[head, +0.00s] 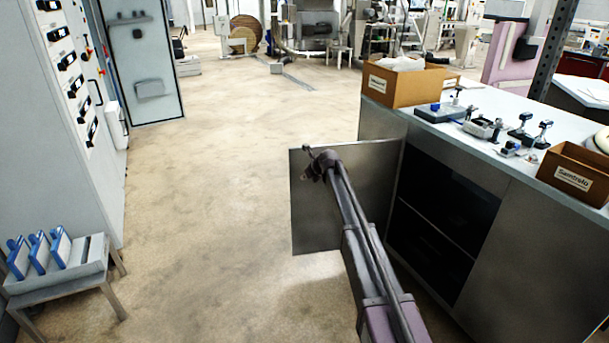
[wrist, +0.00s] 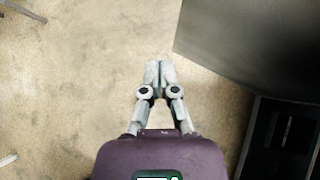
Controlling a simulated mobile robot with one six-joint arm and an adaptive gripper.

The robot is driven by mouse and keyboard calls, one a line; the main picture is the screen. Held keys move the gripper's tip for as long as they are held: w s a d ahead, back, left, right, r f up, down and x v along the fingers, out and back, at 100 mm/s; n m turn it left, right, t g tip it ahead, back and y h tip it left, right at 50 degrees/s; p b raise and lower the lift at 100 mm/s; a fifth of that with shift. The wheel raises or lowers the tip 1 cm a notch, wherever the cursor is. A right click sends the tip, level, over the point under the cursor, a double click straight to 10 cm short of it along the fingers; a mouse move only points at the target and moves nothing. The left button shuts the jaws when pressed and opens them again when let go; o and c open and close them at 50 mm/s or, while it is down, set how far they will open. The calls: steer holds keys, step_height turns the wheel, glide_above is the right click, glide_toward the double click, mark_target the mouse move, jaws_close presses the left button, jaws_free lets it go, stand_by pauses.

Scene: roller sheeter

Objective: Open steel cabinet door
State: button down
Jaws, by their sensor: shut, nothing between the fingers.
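The steel cabinet (head: 548,262) stands at the right in the head view. Its left door (head: 370,192) stands swung out from the front, with the dark shelved interior (head: 435,235) showing beside it. My gripper (head: 306,152) is at the door's outer upper-left edge in the head view; whether it touches the door cannot be told. In the wrist view my gripper (wrist: 158,66) has its fingers together, with nothing between them, over the floor. The door panel (wrist: 245,45) is to the right of the fingers there, apart from them. The door's handle is not visible.
Cardboard boxes (head: 405,85) and several small devices (head: 483,128) stand on the cabinet top. A small table (head: 60,272) with blue-handled items is at the lower left, by a tall grey panel (head: 70,130). The floor (head: 220,180) between is clear.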

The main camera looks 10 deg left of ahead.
steer(key=shift+s+d+r+p, duration=0.25)
steer(key=shift+s+r+p, duration=0.2)
steer(key=shift+s+r, duration=0.25)
steer(key=s+d+f+n+g+h, duration=0.2)
steer(key=s+d+n, duration=0.75)
steer(key=s, duration=0.65)
steer(key=s+d+f+n+g+h, duration=0.2)
steer(key=s+d+n, duration=0.6)
steer(key=s+d, duration=0.5)
steer(key=s+d+f+n+g+h, duration=0.1)
steer(key=s+d+n+g+h, duration=0.15)
steer(key=s+d+n, duration=1.1)
steer(key=s+a+r+m+p, duration=0.2)
steer(key=r+p, duration=0.7)
steer(key=s+a+r+m+p, duration=0.2)
steer(key=a+r+p, duration=0.1)
steer(key=r+p, duration=0.7)
steer(key=shift+a, duration=0.1)
